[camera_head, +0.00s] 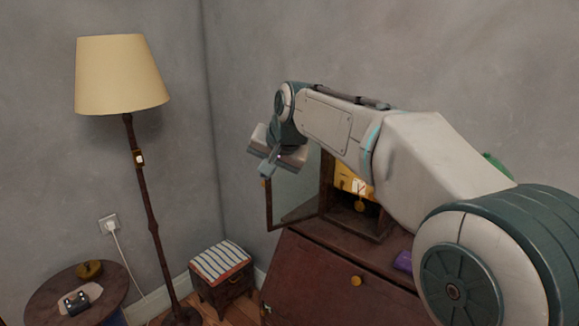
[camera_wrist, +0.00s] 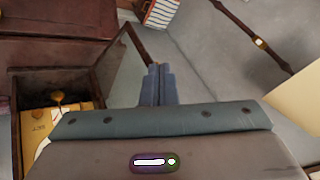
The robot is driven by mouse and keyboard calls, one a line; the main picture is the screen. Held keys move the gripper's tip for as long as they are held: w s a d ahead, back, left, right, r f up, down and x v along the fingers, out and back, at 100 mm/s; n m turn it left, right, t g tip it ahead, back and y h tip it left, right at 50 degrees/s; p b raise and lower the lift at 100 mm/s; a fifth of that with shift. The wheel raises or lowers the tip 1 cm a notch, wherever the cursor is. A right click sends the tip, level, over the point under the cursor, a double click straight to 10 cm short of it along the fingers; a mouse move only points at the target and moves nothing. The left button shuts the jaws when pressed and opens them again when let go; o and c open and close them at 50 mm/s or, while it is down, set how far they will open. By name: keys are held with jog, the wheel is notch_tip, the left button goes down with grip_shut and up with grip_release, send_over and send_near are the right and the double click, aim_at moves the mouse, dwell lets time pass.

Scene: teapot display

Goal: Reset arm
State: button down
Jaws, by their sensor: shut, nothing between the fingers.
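My arm reaches from the lower right of the head view across to the open cabinet door. My gripper (camera_head: 268,168) is near the upper part of that door, high above the cabinet top. In the wrist view my gripper (camera_wrist: 158,70) shows its two fingers side by side, closed together with nothing held. The glass door (camera_head: 292,190) of the small display cabinet (camera_head: 372,226) stands open; in the wrist view the door (camera_wrist: 122,70) is beside the fingers. I cannot tell whether they touch it.
A yellow item (camera_head: 348,180) is inside the cabinet, which stands on a dark wooden desk (camera_head: 320,275). A purple object (camera_head: 403,261) lies beside it. A floor lamp (camera_head: 120,75), round table (camera_head: 105,292) and striped stool (camera_head: 220,262) stand left. Open air lies between lamp and gripper.

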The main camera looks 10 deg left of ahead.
jog(key=s+d+f+h, duration=0.1)
jog(key=s+d+f, duration=0.3)
jog(key=d, duration=0.5)
jog(key=s+d+f+h, duration=0.2)
jog(key=s+d+f, duration=0.1)
jog(key=s+d, duration=0.45)
jog(key=s+d+f+h, duration=0.1)
jog(key=s+d+f, duration=0.3)
jog(key=d, duration=0.5)
jog(key=s+d+f+g, duration=0.1)
jog(key=s+d+f, duration=0.2)
jog(key=s, duration=0.2)
jog(key=s+d+f+h, duration=0.1)
jog(key=s+d+f, duration=0.2)
jog(key=s, duration=0.3)
jog(key=shift+d+g, duration=0.2)
jog(key=shift+g, duration=0.2)
